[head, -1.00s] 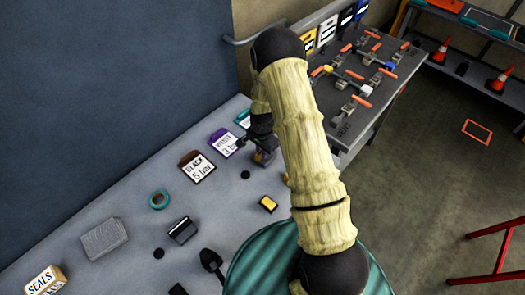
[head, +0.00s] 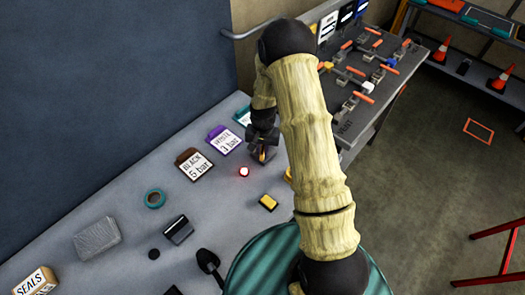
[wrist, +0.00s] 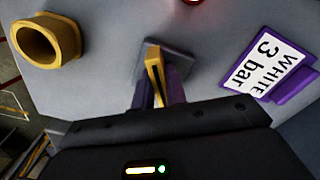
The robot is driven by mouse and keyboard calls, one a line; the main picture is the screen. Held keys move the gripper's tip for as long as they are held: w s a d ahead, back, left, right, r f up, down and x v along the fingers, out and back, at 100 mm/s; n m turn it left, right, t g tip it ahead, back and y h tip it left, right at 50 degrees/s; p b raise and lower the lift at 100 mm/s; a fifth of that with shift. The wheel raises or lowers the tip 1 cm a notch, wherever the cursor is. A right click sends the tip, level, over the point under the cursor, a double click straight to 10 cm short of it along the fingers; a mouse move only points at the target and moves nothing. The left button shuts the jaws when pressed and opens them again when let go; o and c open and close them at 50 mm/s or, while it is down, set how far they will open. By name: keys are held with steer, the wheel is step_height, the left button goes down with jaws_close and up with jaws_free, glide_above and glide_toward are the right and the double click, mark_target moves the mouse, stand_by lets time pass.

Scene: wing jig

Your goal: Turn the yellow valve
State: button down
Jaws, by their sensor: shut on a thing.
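The yellow valve handle (wrist: 154,68) stands on a grey square base (wrist: 181,58) in the wrist view. My gripper (wrist: 157,92) is shut on this handle, with a finger on each side of it. In the head view my gripper (head: 262,150) is low over the grey bench, beside the purple "WHITE 3 bar" card (head: 224,140). The arm and gripper hide most of the valve there. A small red lamp (head: 244,171) glows on the bench just in front of the valve.
A yellow hollow ring (wrist: 46,40) stands near the valve. A "BLACK 5 bar" card (head: 195,164), teal tape roll (head: 155,198) and yellow-topped block (head: 268,203) lie on the bench. Orange-handled clamps (head: 354,72) fill the table behind. The wall (head: 110,80) borders the bench.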

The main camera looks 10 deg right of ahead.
steer(key=n, duration=0.2)
steer(key=n+b, duration=0.1)
steer(key=n, duration=0.2)
steer(key=shift+d+n+b, duration=0.25)
steer(key=shift+n+b, duration=0.05)
steer(key=shift+b, duration=0.05)
steer(key=n, duration=0.6)
steer(key=shift+w+d+r+b, duration=0.1)
steer(key=shift+w+d+b, duration=0.1)
steer(key=shift+b, duration=0.1)
steer(key=c, duration=1.4)
jaws_free()
steer(key=shift+s, duration=0.1)
steer(key=shift+c, duration=0.2)
step_height(320, 180, up, 17)
steer(key=b, duration=0.2)
steer(key=shift+r+b, duration=0.2)
steer(key=shift+b, duration=0.2)
